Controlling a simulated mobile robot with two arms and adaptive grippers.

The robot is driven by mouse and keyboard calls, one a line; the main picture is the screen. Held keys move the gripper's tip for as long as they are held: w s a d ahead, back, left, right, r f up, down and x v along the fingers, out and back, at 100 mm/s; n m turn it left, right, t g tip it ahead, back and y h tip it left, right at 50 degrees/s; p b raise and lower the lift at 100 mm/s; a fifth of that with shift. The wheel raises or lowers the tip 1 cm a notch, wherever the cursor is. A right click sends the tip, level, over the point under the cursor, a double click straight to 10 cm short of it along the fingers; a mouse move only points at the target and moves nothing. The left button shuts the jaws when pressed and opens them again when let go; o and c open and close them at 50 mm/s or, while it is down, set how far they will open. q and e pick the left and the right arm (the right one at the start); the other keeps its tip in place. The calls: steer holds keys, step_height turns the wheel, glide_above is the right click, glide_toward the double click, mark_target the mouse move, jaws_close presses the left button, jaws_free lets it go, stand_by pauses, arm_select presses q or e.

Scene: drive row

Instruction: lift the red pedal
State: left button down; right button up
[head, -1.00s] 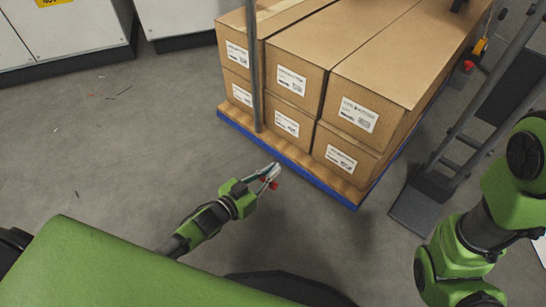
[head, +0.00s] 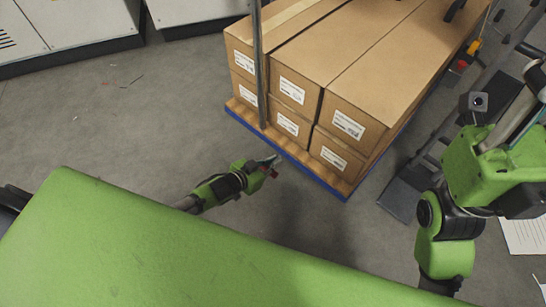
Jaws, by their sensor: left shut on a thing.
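The red pedal (head: 274,173) is a small red piece at the tip of my left gripper (head: 272,164), in the lower middle of the head view. My left gripper is shut on it, just in front of the pallet's blue front edge. The fingers hide part of the pedal, and what it is attached to cannot be made out. My right arm is in view at the right, but its gripper cannot be seen.
Large cardboard boxes (head: 345,85) are stacked on a blue-edged wooden pallet (head: 243,109) with a grey upright post (head: 259,65). A dark grey metal frame (head: 403,190) stands right of it. White cabinets (head: 75,28) stand behind left. Grey floor between is open.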

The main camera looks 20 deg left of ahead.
arm_select(q)
steer(key=shift+s+f+g+p, duration=0.4)
steer(key=shift+g+p, duration=0.1)
steer(key=shift+p, duration=0.1)
steer(key=c, duration=1.8)
jaws_free()
steer(key=o, duration=1.2)
steer(key=shift+w+r, duration=0.25)
steer(key=v, duration=1.2)
steer(key=shift+d, duration=0.1)
